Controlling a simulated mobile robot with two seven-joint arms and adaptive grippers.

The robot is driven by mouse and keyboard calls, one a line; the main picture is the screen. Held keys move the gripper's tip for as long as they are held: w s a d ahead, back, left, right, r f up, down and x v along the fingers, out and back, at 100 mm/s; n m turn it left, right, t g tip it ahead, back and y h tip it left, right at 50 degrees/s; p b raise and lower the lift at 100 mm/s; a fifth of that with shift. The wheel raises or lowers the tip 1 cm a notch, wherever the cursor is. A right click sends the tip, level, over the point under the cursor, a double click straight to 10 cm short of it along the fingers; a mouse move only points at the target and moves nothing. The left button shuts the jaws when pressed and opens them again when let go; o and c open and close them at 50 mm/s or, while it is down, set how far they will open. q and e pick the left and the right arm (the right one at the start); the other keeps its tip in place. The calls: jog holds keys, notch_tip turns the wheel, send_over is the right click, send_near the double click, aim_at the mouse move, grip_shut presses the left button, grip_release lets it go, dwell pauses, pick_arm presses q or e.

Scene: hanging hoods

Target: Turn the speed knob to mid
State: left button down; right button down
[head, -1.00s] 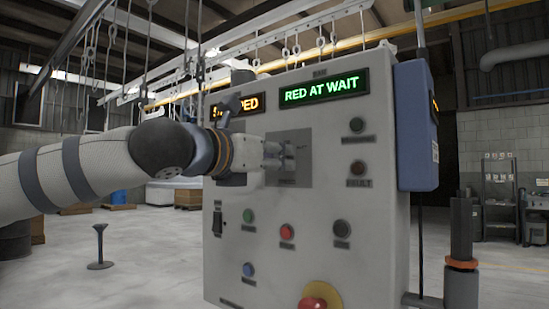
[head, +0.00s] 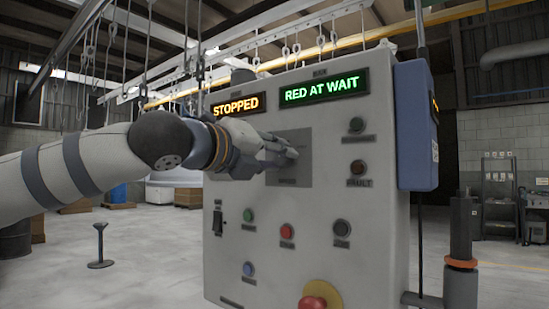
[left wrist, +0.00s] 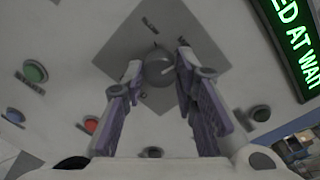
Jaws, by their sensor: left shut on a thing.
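The speed knob (left wrist: 160,68) is a round grey knob with a pale pointer line, set on a darker square plate that also shows in the head view (head: 302,174). Small lettering surrounds it, partly unreadable. My left gripper (head: 286,152) reaches the plate from the left and hides the knob in the head view. In the left wrist view its two fingers (left wrist: 158,72) stand on either side of the knob, shut on it. My right gripper is not in view.
The grey control panel (head: 375,255) carries a STOPPED display (head: 238,104), a green RED AT WAIT display (head: 324,90), several buttons and a red emergency button (head: 313,302). A blue box (head: 416,125) is on its right side. Hooks (head: 285,53) hang overhead.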

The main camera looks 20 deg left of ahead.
pick_arm(q)
jog(key=shift+n, duration=0.8)
jog(key=c, duration=1.3)
grip_release()
jog(key=v, duration=1.2)
jog(key=shift+r, duration=0.1)
